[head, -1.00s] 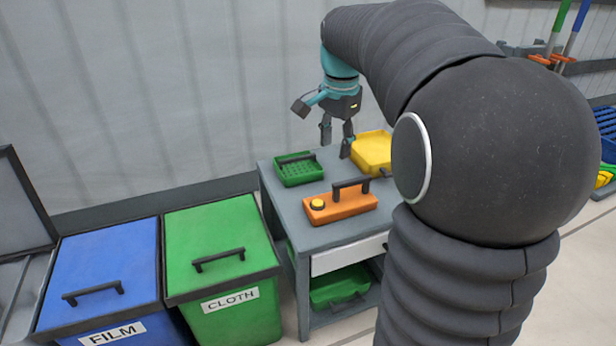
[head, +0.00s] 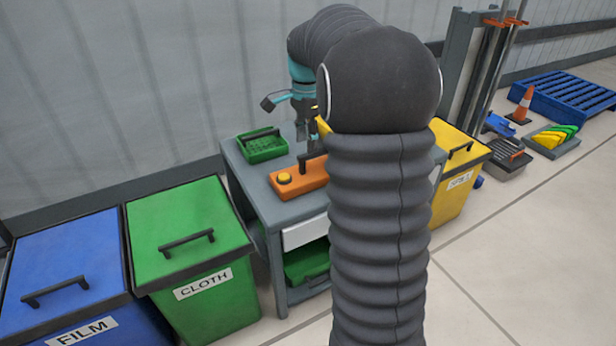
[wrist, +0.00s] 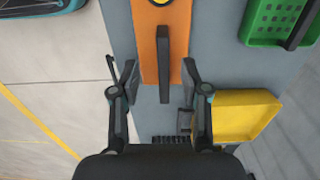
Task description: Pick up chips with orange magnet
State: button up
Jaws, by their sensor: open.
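The orange magnet (head: 312,180) lies on the grey table, a flat orange block with a dark handle and a yellow round button. In the wrist view the orange magnet (wrist: 148,68) lies under and ahead of my gripper (wrist: 156,75). Its dark handle (wrist: 165,60) runs lengthwise between the two fingers, touching neither as far as I can tell. My gripper is open and empty. In the head view my gripper (head: 312,138) is above the table behind the magnet, partly hidden by my arm.
A green basket (head: 263,147) and a yellow tray (wrist: 240,115) share the grey table (head: 262,190). A green CLOTH bin (head: 190,225) and a blue FILM bin (head: 65,260) stand left. A yellow bin (head: 458,185) stands right. Open floor lies in front at right.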

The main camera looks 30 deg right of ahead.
aim_at(308, 155)
jog(key=shift+w+d+f+b, duration=0.15)
jog(key=shift+f+b, duration=0.05)
jog(key=shift+f, duration=1.2)
jog(key=shift+w+d+f+b, duration=0.1)
jog(key=shift+d+f+b, duration=0.1)
jog(key=shift+f, duration=1.15)
grip_shut()
jog(key=shift+r, duration=0.1)
